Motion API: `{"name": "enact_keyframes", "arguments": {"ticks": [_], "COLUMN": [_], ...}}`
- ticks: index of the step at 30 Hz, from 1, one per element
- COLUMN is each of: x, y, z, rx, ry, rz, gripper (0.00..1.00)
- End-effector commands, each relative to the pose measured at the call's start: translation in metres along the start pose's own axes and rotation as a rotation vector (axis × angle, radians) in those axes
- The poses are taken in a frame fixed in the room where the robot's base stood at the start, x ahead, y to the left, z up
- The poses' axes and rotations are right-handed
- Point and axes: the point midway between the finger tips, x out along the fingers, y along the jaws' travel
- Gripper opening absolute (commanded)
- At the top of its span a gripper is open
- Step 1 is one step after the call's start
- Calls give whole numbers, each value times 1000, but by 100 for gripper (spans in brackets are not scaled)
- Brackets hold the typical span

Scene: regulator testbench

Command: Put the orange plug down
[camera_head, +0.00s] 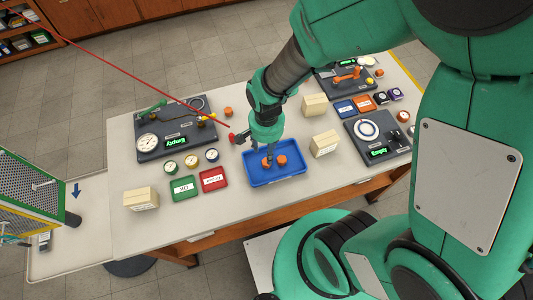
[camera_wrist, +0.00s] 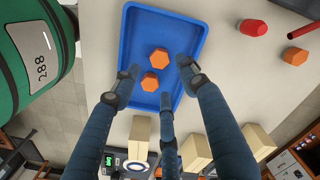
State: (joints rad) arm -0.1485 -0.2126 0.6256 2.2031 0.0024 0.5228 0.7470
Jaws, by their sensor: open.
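Two orange plugs stand close together in the blue tray (camera_head: 292,178). In the wrist view the upper plug (camera_wrist: 158,59) and the lower plug (camera_wrist: 150,82) have hexagonal tops and rest on the floor of the tray (camera_wrist: 145,13). In the head view one plug (camera_head: 267,162) is left of the other (camera_head: 282,160). My gripper (camera_head: 268,152) points down over the tray. In the wrist view my gripper (camera_wrist: 159,78) is open, its fingers spread around and beside the plugs. Neither plug appears clamped. Whether a fingertip touches the lower plug is unclear.
A red piece (camera_wrist: 252,27) lies outside the tray, near a red rod (camera_wrist: 301,31). Another orange piece (camera_head: 228,112) stands farther back. Beige blocks (camera_head: 325,143) stand right of the tray; green (camera_head: 185,187) and red (camera_head: 213,179) trays lie left.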

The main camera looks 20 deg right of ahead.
Motion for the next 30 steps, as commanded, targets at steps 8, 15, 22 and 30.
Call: {"name": "enact_keyframes", "arguments": {"ticks": [8,15,22,30], "x": [-36,-43,-43,-43], "y": [0,0,0,0], "z": [0,0,0,0], "rx": [0,0,0,0], "ry": [0,-1,-1,-1], "rz": [0,1,1,1], "gripper": [44,44,44,44]}}
